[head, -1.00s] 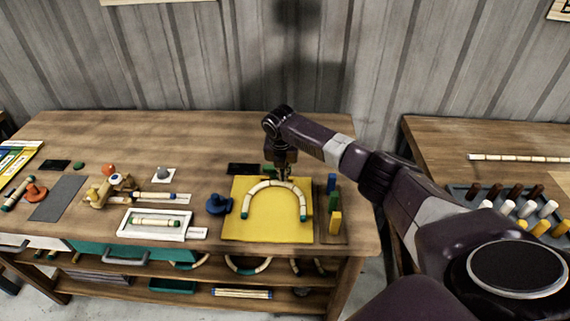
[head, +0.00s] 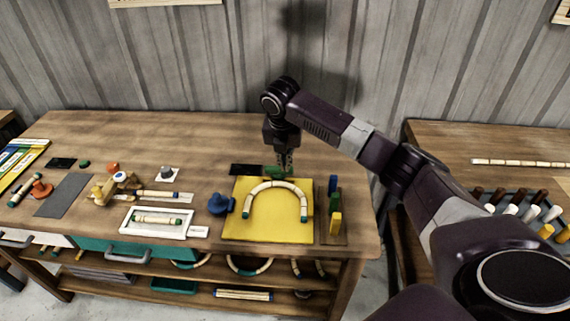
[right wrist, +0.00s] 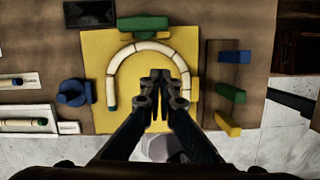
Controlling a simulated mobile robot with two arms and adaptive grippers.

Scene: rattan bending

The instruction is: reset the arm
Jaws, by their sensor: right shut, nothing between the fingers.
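My right gripper (head: 284,165) is shut and empty. In the head view it hangs above the far edge of the yellow board (head: 265,230), near the top of a bent rattan arch (head: 297,188). In the right wrist view the shut fingertips (right wrist: 161,76) appear within the arch (right wrist: 120,63), which lies on the yellow board (right wrist: 93,45). The arch is cream with dark bands and a green end. My left gripper is not in view.
Blue, green and yellow blocks (head: 335,222) stand right of the board. A blue piece (head: 217,204) and a white tray (head: 180,231) lie left. A second table (head: 480,140) stands right, with a peg rack (head: 510,197). The table's back middle (head: 190,135) is clear.

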